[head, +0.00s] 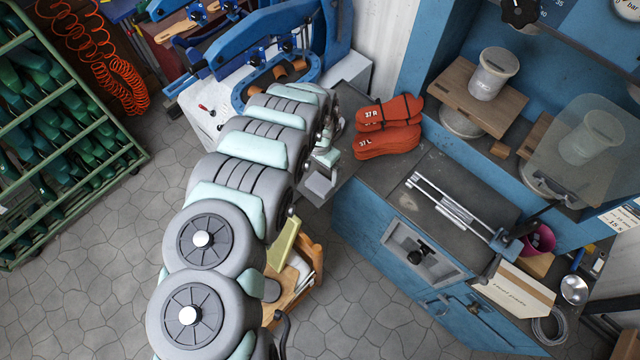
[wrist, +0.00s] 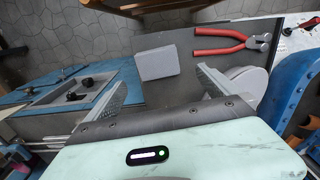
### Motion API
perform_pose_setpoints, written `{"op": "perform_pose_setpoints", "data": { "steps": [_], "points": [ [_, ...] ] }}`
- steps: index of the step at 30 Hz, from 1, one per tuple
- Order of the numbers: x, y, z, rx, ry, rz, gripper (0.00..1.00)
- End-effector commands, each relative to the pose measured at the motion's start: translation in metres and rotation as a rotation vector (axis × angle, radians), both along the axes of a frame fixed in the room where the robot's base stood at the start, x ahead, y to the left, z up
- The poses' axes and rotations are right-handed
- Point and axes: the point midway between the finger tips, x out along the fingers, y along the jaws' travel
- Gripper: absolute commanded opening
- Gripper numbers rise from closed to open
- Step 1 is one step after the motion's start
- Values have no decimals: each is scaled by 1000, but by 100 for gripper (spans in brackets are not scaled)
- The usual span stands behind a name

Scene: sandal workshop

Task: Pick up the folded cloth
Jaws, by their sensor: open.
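The folded cloth (wrist: 158,62) looks like a plain light-grey block in the wrist view. It lies on the dark bench top near the edge, with the floor beyond. A grey square, which I take for the same cloth (head: 318,184), shows at the bench corner in the head view. My gripper (wrist: 161,78) is open and empty. Its two fingers are spread apart in the wrist view, with the cloth ahead of the gap between them and not held. In the head view my gripper (head: 327,156) is partly hidden by my arm, close to the cloth.
Red-handled pliers (wrist: 232,42) lie right of the cloth, near a pale round disc (wrist: 246,84) beside my right finger. Red sandal soles (head: 388,142) are stacked on the bench. A blue machine (head: 290,55) stands behind my arm. A wooden stool-like piece (head: 300,270) stands below.

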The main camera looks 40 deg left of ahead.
Motion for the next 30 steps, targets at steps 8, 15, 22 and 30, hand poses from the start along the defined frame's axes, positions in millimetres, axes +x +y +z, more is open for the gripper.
{"op": "perform_pose_setpoints", "data": {
  "steps": [8, 15, 22, 30],
  "points": [
    [1, 0, -23, 0, -3, 1, 100],
    [-1, -2, -33, -2, 0, 1, 100],
    [-3, -6, -56, -2, -2, 1, 100],
    [-1, -4, -74, 2, -5, 1, 100]
  ]
}}
